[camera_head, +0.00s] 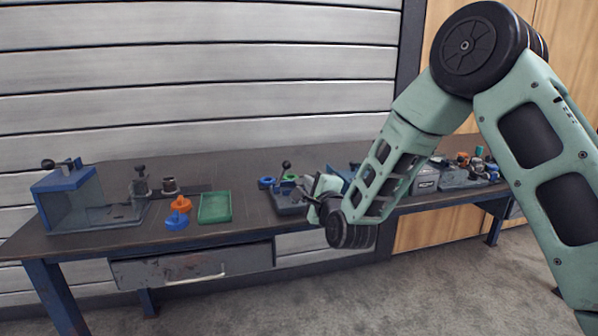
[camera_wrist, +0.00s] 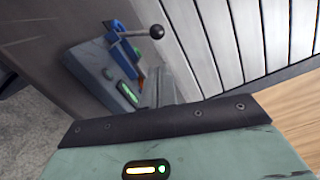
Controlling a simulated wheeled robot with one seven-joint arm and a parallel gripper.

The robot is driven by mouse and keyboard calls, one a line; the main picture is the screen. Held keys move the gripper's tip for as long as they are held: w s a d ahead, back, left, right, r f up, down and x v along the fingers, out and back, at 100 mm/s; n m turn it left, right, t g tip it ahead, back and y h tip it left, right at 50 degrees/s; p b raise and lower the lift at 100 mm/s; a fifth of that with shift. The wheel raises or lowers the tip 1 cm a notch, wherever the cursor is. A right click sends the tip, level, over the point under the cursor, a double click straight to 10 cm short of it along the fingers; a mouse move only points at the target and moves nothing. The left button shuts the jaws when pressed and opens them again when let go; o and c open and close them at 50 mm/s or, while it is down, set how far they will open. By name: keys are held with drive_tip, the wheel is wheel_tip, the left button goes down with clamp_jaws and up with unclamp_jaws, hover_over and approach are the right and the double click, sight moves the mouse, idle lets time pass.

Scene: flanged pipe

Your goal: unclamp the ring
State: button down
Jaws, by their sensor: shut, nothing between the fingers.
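A grey clamp fixture (camera_head: 291,201) stands on the bench just left of my gripper, its lever with a black knob (camera_head: 286,164) standing up. In the wrist view the fixture's grey base (camera_wrist: 88,68) carries a blue part (camera_wrist: 122,52), a lever ending in a black ball knob (camera_wrist: 156,32) and a lit green strip (camera_wrist: 128,95). I cannot make out the ring in the clamp clearly. My gripper (camera_head: 316,189) is beside the fixture; its fingers (camera_wrist: 160,88) are shut and empty, apart from the knob in the wrist view.
On the bench (camera_head: 130,172), a blue-topped box (camera_head: 70,200), orange and blue flanged parts (camera_head: 178,210) and a green tray (camera_head: 214,207) lie to the left. More fixtures (camera_head: 462,175) crowd the right. A slatted wall (camera_head: 200,80) stands behind.

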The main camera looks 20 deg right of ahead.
sight(286, 163)
drive_tip(key=w, duration=0.8)
drive_tip(key=shift+w+a+r+p, duration=0.1)
drive_tip(key=shift+w+a+p, duration=0.1)
drive_tip(key=shift+a+p, duration=0.2)
drive_tip(key=shift+a+r+n+b, duration=0.3)
drive_tip(key=shift+a+r+n, duration=0.05)
drive_tip(key=shift+n, duration=0.35)
drive_tip(key=a+n, duration=0.1)
drive_tip(key=a+r+n+b, duration=0.1)
drive_tip(key=n, duration=0.1)
drive_tip(key=shift+a+r, duration=0.1)
drive_tip(key=shift+r, duration=0.05)
drive_tip(key=a+n, duration=0.1)
drive_tip(key=n, duration=0.1)
drive_tip(key=shift+a+r+n+b, duration=0.25)
drive_tip(key=shift+a+n+b, duration=0.1)
drive_tip(key=shift+n+b, duration=0.05)
drive_tip(key=shift+a+n+g+b, duration=0.35)
drive_tip(key=shift+a+n, duration=0.35)
drive_tip(key=shift+n, duration=0.2)
drive_tip(key=shift+a, duration=0.5)
drive_tip(key=shift+b, duration=0.3)
